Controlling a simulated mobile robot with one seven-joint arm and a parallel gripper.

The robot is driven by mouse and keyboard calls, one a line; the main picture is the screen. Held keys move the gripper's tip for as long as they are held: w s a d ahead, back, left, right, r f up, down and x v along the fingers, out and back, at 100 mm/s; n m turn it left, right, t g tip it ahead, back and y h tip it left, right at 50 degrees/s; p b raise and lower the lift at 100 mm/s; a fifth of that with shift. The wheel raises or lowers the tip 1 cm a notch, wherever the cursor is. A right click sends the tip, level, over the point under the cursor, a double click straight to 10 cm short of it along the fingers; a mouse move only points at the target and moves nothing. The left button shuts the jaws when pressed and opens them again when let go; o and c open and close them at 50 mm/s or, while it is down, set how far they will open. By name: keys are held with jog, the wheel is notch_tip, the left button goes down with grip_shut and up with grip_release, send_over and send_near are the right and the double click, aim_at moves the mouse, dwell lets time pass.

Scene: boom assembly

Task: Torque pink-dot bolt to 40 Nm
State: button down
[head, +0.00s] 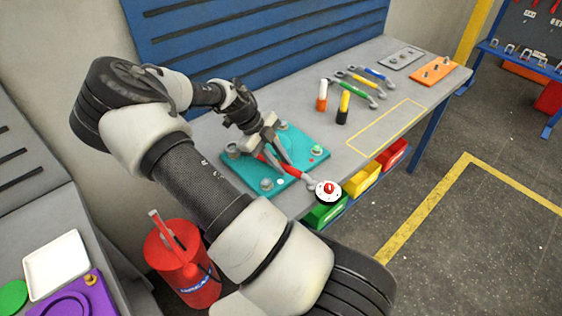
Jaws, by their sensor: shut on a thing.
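A teal plate (243,176) lies on the grey bench with bolts near its corners. The bolts are a left one (233,150), a front one (266,184), a back one (282,126) and a right one (317,150). The right one shows small coloured marks; I cannot make out a pink dot for certain. My gripper (268,147) is over the plate, shut on a red-handled wrench (292,171). The wrench slants down to the right, towards a round white-and-black piece with a red centre (328,190) at the bench's front edge. The jaws hide part of the wrench.
Several coloured wrenches (362,86) lie further right, beside a red-and-white marker (322,96) and a yellow-and-black one (343,107). A yellow-outlined area (386,126) is empty. Green (326,214), yellow (362,182) and red (393,154) bins hang below the front edge.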

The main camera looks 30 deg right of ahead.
jog(key=shift+f+b, duration=0.75)
jog(key=shift+f, duration=0.35)
dwell(0.4)
jog(key=shift+s+a+m+g+y, duration=0.15)
jog(key=shift+s+a+m+g, duration=0.2)
jog(key=shift+a, duration=0.3)
jog(key=shift+s+a+m+g+y, duration=0.1)
jog(key=shift+a+m+y, duration=0.05)
jog(key=shift+a+m, duration=0.4)
jog(key=shift+a, duration=0.15)
jog(key=shift+s+a+m+y+p, duration=0.2)
jog(key=shift+a+m, duration=0.15)
jog(key=shift+a, duration=0.3)
jog(key=shift+s+a+m+y+p, duration=0.15)
jog(key=shift+a+m, duration=0.2)
jog(key=shift+a, duration=0.25)
jog(key=shift+a+g, duration=0.1)
jog(key=shift+g, duration=0.15)
jog(key=shift+s+a+m+y, duration=0.1)
jog(key=shift+a+m+y, duration=0.25)
jog(key=shift+a+m, duration=0.7)
jog(key=shift+a+n, duration=0.25)
